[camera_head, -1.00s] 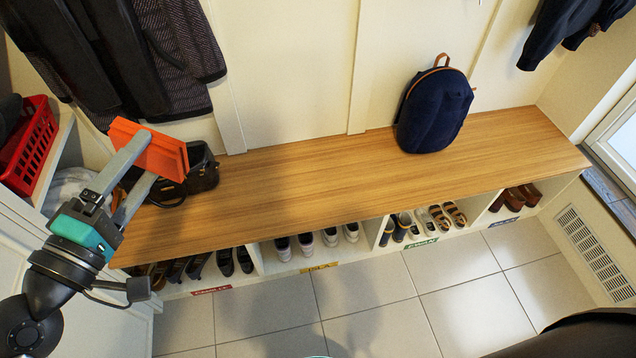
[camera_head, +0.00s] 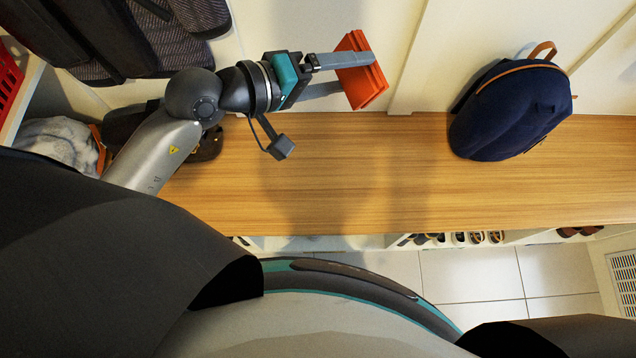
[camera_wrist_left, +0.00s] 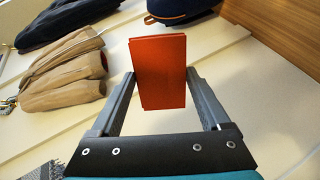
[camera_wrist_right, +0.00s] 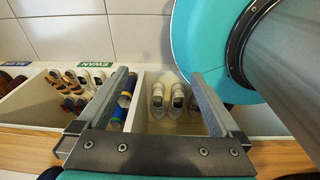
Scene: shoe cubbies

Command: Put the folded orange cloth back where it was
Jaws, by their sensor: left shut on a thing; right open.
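The folded orange cloth (camera_head: 361,69) is a flat, block-like bundle held up over the wooden bench, near the wall. My left gripper (camera_head: 346,75) is shut on it, with one finger on each side. In the left wrist view the cloth (camera_wrist_left: 159,73) stands upright between the two fingertips. My right gripper (camera_wrist_right: 162,75) shows only in its own wrist view; it is open and empty, above the cubbies with shoes.
The wooden bench top (camera_head: 400,190) is mostly clear. A navy backpack (camera_head: 511,112) stands on it to the right. A dark bag (camera_head: 205,145) lies at the left. Dark coats hang at upper left, beside a red basket (camera_head: 8,78). White shoes (camera_wrist_right: 168,98) sit in a cubby.

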